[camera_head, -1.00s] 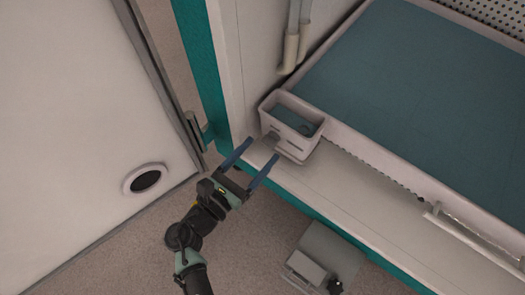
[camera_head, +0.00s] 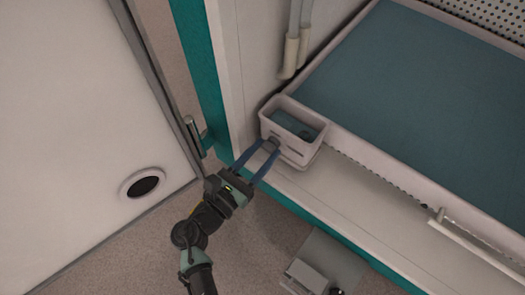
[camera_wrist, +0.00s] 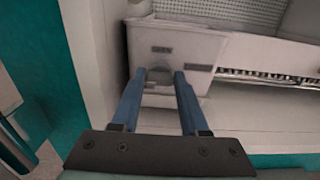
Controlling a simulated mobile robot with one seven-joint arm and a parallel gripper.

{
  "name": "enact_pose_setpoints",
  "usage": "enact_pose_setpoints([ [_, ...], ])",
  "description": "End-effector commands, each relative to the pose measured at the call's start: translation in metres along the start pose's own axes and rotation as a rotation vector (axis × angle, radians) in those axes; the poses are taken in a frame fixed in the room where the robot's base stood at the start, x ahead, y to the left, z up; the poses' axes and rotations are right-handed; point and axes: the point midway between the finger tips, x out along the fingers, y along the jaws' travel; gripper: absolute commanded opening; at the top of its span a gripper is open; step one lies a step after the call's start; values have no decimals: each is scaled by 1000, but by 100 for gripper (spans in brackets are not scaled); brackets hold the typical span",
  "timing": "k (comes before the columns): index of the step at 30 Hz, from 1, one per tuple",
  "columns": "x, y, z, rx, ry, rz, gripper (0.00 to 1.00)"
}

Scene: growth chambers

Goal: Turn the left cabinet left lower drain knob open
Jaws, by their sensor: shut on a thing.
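The left lower drain knob (camera_head: 271,144) is a small grey piece on the front of a white drain box (camera_head: 318,131) at the left corner of the cabinet shelf. In the wrist view my gripper (camera_wrist: 161,74) reaches straight toward the box. The knob's exact turn angle is hard to tell.
A blue-green tray surface (camera_head: 420,90) lies behind and right of the box. White pipes (camera_head: 293,50) hang above it. The open white door (camera_head: 80,120) with a round black port stands at left. A grey pedal-like unit (camera_head: 322,265) is on the floor.

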Motion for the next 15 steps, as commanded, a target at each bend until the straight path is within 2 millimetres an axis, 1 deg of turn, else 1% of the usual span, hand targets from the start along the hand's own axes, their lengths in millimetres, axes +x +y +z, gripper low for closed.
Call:
enact_pose_setpoints([
  [8,-1,0,0,28,1,1,0],
  [15,-1,0,0,151,2,2,0],
])
